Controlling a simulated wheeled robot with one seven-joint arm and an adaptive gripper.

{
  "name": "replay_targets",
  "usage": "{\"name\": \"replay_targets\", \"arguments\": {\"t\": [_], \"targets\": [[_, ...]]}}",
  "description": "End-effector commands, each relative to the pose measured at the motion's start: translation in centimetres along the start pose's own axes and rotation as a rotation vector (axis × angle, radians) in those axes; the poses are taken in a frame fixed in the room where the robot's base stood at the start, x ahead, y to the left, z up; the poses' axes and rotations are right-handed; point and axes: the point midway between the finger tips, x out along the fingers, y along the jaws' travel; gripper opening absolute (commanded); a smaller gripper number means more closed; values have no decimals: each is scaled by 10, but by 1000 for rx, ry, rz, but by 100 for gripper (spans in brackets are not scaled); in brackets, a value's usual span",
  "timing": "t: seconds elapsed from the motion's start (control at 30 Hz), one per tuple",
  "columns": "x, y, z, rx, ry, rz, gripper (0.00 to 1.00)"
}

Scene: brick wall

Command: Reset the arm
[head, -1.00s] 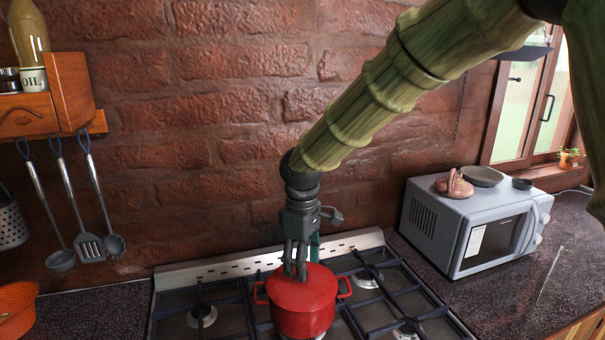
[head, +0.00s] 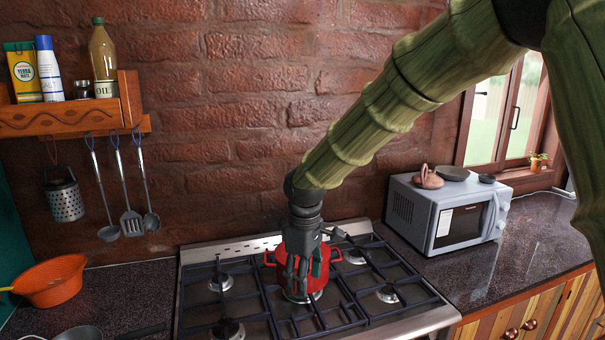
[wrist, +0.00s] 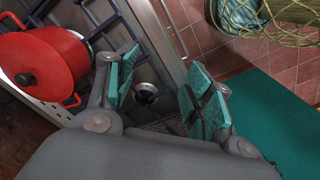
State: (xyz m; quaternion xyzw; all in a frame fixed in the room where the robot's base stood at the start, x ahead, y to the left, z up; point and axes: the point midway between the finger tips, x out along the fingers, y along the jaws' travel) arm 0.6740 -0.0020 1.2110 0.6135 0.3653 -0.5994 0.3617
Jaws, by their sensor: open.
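My gripper (head: 300,272) hangs over the stove in the head view, with the red pot (head: 326,262) behind it. In the wrist view my gripper (wrist: 163,92) has its two teal-padded fingers wide apart with nothing between them. The red lidded pot (wrist: 42,68) stands to the left of the fingers there, apart from them. The pot is partly hidden by my gripper in the head view. My arm reaches down from the upper right.
The stove (head: 236,302) has black grates and bare burners. A microwave (head: 447,212) with small items on top stands at right. An orange bowl (head: 52,281) sits on the left counter. Utensils (head: 130,218) hang below a wooden shelf (head: 62,118) on the brick wall.

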Motion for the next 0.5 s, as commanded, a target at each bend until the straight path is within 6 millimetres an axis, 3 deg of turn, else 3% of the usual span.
{"name": "replay_targets", "arguments": {"t": [0.37, 0.5], "targets": [[84, -11, 22, 102, 35, -50, 52], [131, -22, 38, 168, 54, -73, 52]]}}
